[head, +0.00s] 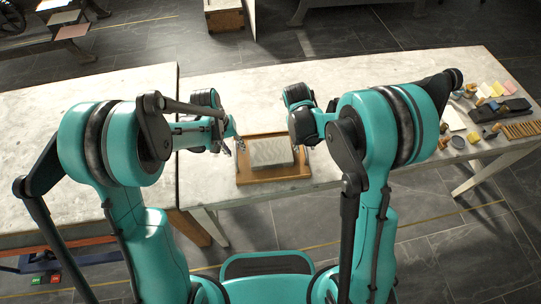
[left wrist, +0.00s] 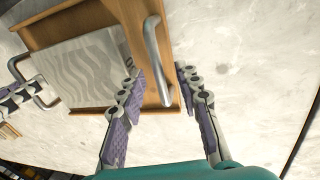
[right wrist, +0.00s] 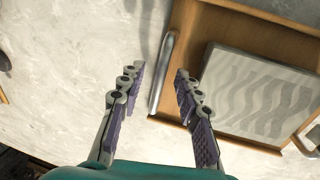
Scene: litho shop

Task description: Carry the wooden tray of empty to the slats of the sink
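The wooden tray (head: 243,178) lies on the pale marbled table with a grey, wavy-patterned slab (head: 270,152) on it, so it is not empty. It has a metal bar handle at each end. My left gripper (head: 240,143) is open at one end; in the left wrist view its fingertips (left wrist: 158,72) stand on either side of a handle (left wrist: 153,50). My right gripper (head: 308,143) is open at the other end; in the right wrist view its fingertips (right wrist: 157,72) are on either side of the other handle (right wrist: 162,75). I cannot tell whether any finger touches. I recognise no sink.
A second pale-topped table (head: 30,125) adjoins on the left. At the right end of the table lie small tools, coloured pads, a black mat (head: 500,110) and a row of narrow wooden strips (head: 522,130). The tabletop behind the tray is clear.

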